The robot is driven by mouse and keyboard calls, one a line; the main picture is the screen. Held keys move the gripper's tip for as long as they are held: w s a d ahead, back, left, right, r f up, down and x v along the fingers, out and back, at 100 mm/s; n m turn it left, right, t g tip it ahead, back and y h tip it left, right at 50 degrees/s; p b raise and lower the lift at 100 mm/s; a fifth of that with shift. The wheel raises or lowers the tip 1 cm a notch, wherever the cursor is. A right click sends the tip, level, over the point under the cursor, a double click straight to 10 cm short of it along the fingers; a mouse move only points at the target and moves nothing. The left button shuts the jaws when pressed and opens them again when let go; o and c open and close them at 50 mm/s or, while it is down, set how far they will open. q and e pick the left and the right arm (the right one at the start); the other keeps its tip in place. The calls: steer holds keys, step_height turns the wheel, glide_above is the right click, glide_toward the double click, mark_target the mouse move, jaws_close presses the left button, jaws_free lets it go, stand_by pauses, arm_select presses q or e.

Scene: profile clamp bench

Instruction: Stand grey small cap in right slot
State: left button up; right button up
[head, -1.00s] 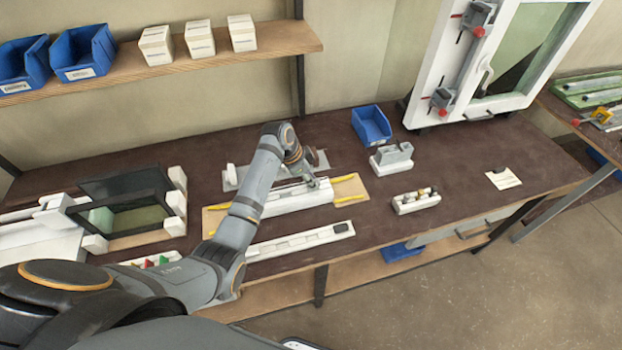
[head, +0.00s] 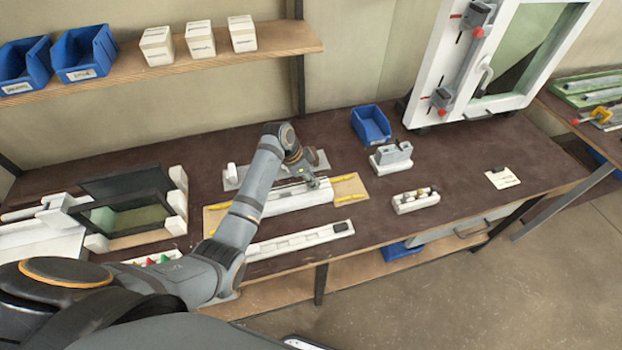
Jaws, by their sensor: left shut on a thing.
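My left gripper (head: 313,182) is shut just above the long white profile (head: 290,200) on the wooden board (head: 350,187) at the middle of the bench. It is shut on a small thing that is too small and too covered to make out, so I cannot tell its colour. A white holder (head: 416,203) with several small dark and light pieces stands to the right. A long white slotted strip (head: 300,242) lies in front of the board, with a dark piece (head: 341,227) at its right end. I cannot single out the grey small cap. My right gripper is not in view.
A grey and white block (head: 391,158) and a blue bin (head: 371,125) stand right of the board. A white window frame (head: 432,80) stands at the back right. The bench's right part is mostly clear.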

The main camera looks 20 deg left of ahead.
arm_select(q)
steer(key=shift+p, duration=0.4)
steer(key=shift+f, duration=0.25)
stand_by(0.5)
steer(key=shift+f+b, duration=0.3)
steer(key=shift+f, duration=0.1)
steer(key=o, duration=0.8)
steer(key=shift+r, duration=0.15)
step_height(320, 180, up, 8)
steer(key=p, duration=0.8)
steer(key=shift+p, duration=0.3)
